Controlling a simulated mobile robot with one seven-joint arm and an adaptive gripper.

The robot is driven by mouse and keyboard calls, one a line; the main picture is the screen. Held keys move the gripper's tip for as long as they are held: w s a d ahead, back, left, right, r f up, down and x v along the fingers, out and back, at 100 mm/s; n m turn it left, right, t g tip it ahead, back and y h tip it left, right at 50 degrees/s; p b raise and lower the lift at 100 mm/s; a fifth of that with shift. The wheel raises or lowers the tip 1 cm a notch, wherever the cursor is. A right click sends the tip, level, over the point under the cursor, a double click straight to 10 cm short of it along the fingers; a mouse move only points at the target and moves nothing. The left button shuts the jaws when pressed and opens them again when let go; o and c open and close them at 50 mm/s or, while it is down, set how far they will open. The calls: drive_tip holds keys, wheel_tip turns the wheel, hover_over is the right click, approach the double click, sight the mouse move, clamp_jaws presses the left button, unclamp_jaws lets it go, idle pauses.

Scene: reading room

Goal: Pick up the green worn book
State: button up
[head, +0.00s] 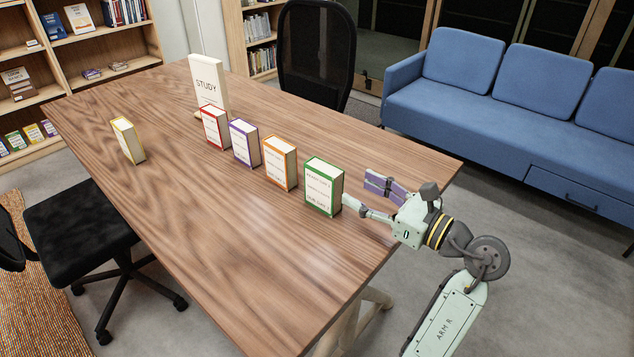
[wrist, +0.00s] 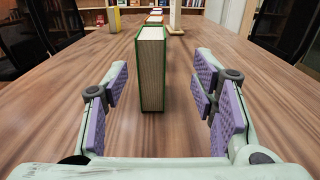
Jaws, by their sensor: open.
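The green book (head: 323,187) stands upright on the wooden table, at the near right end of a row of books. In the head view its cover is white with dark print and a green border. In the wrist view the green book (wrist: 151,72) shows its page edges, between and beyond my fingers. My gripper (head: 372,197) is open at the right side of the table, to the right of the book. In the wrist view my gripper (wrist: 160,95) has purple pads on both sides, apart from the book, with nothing held.
An orange book (head: 280,163), a purple book (head: 244,143) and a red book (head: 215,127) stand in the row, with a tall STUDY book (head: 208,84) behind. A yellow book (head: 128,140) stands at left. The table (head: 200,230) is bare in front.

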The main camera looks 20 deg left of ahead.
sight(324, 177)
drive_tip(key=x, duration=0.4)
drive_tip(key=shift+s+p, duration=0.15)
drive_tip(key=shift+p, duration=0.2)
drive_tip(key=x, duration=0.1)
drive_tip(key=p+x, duration=0.1)
drive_tip(key=x, duration=0.2)
drive_tip(key=shift+s+a+f+p, duration=0.25)
drive_tip(key=shift+a+p, duration=0.15)
drive_tip(key=shift+a, duration=0.1)
drive_tip(key=shift+w+a, duration=0.2)
drive_tip(key=shift+a, duration=0.25)
drive_tip(key=shift+c, duration=0.6)
clamp_jaws()
